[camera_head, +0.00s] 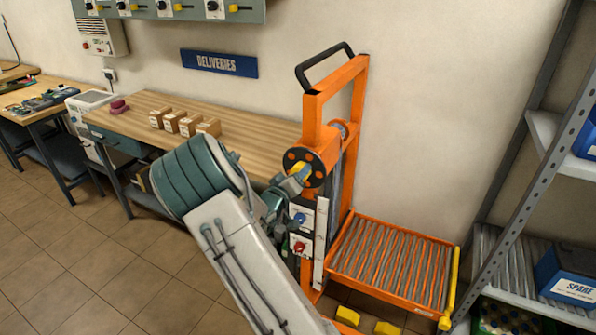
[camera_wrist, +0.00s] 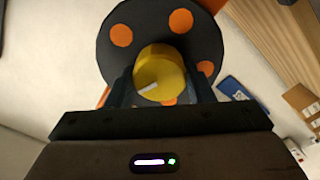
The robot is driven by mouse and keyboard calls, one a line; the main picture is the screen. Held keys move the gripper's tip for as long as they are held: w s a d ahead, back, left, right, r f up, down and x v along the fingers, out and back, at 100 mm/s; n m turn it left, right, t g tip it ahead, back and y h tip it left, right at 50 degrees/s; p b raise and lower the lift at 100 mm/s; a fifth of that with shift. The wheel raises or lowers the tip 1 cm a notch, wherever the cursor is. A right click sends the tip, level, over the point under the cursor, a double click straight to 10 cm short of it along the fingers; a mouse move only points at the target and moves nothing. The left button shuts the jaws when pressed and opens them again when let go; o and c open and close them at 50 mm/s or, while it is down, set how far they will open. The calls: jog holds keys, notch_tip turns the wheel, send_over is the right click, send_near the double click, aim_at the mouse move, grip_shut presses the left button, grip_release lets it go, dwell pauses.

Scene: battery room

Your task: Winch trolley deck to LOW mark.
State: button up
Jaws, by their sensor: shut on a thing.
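The orange winch trolley (camera_head: 313,112) stands against the wall in the head view. Its roller deck (camera_head: 390,262) sits low at the right of the mast. A black winch wheel with orange spots (camera_head: 304,168) is on the mast side; it also shows in the wrist view (camera_wrist: 118,62). My gripper (camera_head: 288,182) is shut on the wheel's yellow knob (camera_wrist: 160,72), with a finger on either side of it. A pale scale strip (camera_head: 321,240) runs down the mast beside a panel with a blue and a red knob (camera_head: 300,245). The LOW mark cannot be read.
A wooden bench (camera_head: 240,132) with several small boxes is behind my arm. A metal shelf (camera_head: 510,255) with a blue SPARE bin (camera_head: 568,278) stands close to the deck's right. Tiled floor is clear at the left.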

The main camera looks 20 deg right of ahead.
jog(key=shift+f+n, duration=0.1)
jog(key=shift+n, duration=0.2)
dwell(0.4)
jog(key=o, duration=1)
jog(key=shift+a, duration=0.1)
jog(key=b+v, duration=0.2)
jog(key=v, duration=1.1)
jog(key=shift+s+a, duration=0.25)
jog(key=shift+a, duration=0.05)
